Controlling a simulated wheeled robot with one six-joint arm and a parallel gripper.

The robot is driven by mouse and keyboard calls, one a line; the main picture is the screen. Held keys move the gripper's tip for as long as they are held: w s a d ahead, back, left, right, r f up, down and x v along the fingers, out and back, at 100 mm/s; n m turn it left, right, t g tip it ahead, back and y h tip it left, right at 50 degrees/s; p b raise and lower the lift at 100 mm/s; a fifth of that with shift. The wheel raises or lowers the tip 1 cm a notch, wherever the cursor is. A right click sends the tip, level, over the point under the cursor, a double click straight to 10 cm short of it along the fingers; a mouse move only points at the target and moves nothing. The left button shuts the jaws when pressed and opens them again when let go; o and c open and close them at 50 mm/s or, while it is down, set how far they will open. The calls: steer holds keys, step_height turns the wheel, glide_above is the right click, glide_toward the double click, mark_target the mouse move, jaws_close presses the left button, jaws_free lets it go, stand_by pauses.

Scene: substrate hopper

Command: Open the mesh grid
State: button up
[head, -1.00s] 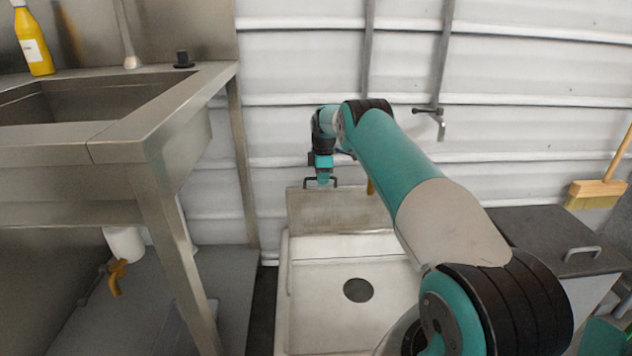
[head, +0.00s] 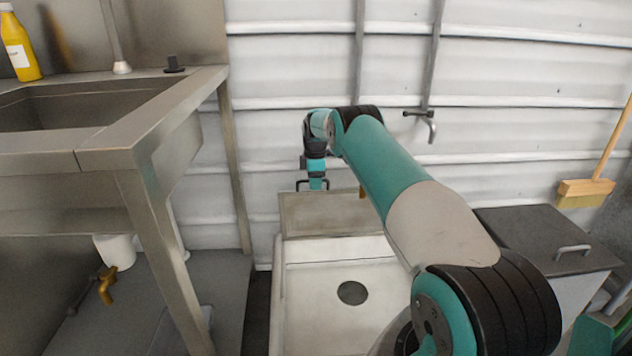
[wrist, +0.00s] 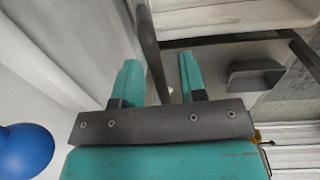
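The mesh grid (head: 332,213) is a grey-brown panel, standing raised and tilted at the back of the white hopper (head: 278,300). Its dark U-shaped handle (head: 300,183) is at the panel's top edge and also shows in the wrist view (wrist: 225,39). My gripper (head: 317,184) is at this handle, pointing down. In the wrist view, the two teal fingers of my gripper (wrist: 158,58) are apart, with a dark bar of the handle running between them. The bar looks thinner than the gap; I cannot tell whether a finger touches it.
A steel sink table (head: 150,125) stands at the left, with a yellow bottle (head: 20,48) on it. A wall tap (head: 430,125) is behind my arm. A dark-lidded bin (head: 535,240) and a broom (head: 587,190) are at the right. A white corrugated wall closes the back.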

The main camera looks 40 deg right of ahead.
step_height(320, 180, up, 17)
steer(key=p, duration=0.4)
steer(key=shift+s+a, duration=0.35)
steer(key=shift+s, duration=0.1)
steer(key=shift+s, duration=0.1)
